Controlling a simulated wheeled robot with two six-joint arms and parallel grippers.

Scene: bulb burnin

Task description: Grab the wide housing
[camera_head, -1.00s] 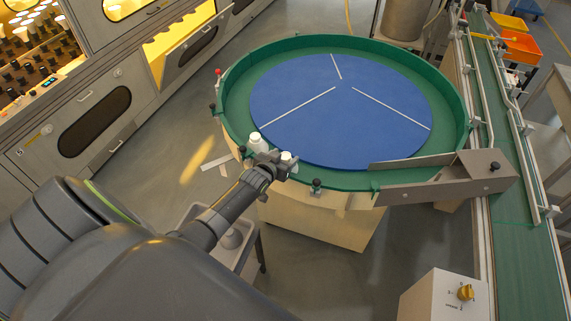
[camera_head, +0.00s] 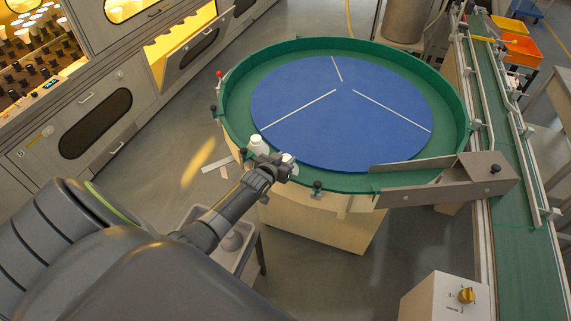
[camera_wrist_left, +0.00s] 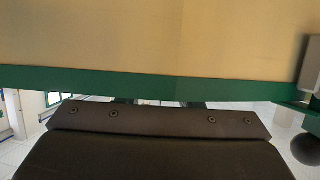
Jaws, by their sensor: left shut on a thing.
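My left gripper (camera_head: 272,165) is at the near left rim of the round turntable, shut on a white part that its dark jaws largely hide. A white piece (camera_head: 289,159) shows at the right side of the jaws. Another white rounded piece (camera_head: 257,145) shows just beyond their left side, at the turntable's edge. I cannot tell which one is the wide housing, or whether the left piece touches the jaws. The left wrist view shows the dark gripper body (camera_wrist_left: 160,122) below the green rim, with no housing visible. My right gripper is not in view.
The turntable has a green rim (camera_head: 461,95) and a blue disc (camera_head: 340,115). A metal guide (camera_head: 440,187) links it to the green conveyor (camera_head: 520,235) at the right. A pale tray (camera_head: 247,252) is below my left forearm. Grey cabinets (camera_head: 75,120) stand at the left.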

